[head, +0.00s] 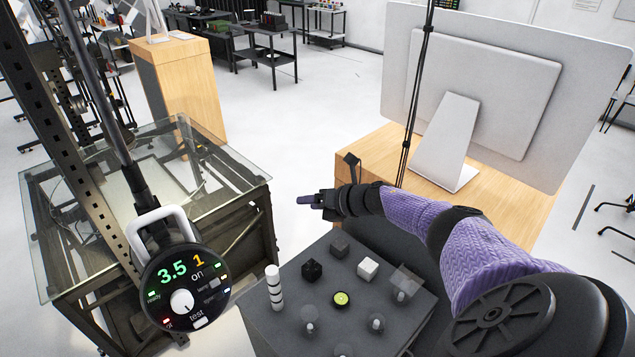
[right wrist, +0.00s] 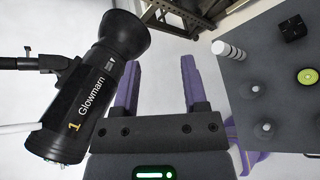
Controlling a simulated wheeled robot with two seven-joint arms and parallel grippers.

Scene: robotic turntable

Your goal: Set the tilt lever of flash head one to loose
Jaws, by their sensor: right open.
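Flash head one (head: 185,287) hangs at the lower left of the head view, its round black rear panel showing "3.5", "1" and "on". A pale grey loop handle (head: 163,222) sits on top of it, by the dark stand pole. In the right wrist view the flash head (right wrist: 85,95) is a black cylinder marked "1 Glowmam", with a black bracket (right wrist: 45,63) on its left side. I cannot clearly make out the tilt lever or its setting. My right gripper (head: 306,199) is open and empty, right of the flash head and apart from it. Its two purple fingers (right wrist: 163,88) show in the wrist view.
A dark grey turntable block (head: 290,330) with small cubes, knobs and a striped post (head: 273,287) stands below my right gripper. A glass-topped table (head: 235,190) is behind the flash head. A monitor (head: 470,90) stands on a wooden desk at right. Pale floor lies between.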

